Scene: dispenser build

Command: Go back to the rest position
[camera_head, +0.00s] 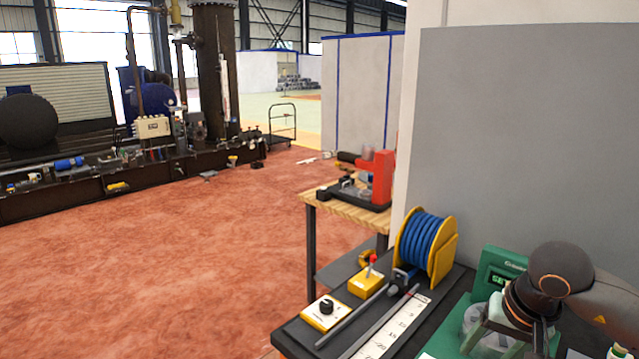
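My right arm comes in from the right edge, and its gripper (492,330) is low in the lower right, over a green dispenser (497,268) with a small display. The fingers overlap pale and clear parts there, so I cannot tell whether they are open, shut or touching anything. My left gripper is not in view.
A dark bench holds a blue hose reel (424,244) in a yellow frame, a yellow box with a red lever (367,281), a yellow knob box (325,311) and a white ruler strip (392,328). A wooden table (345,208) carries a red press (376,178). Red floor (170,270) at left is clear.

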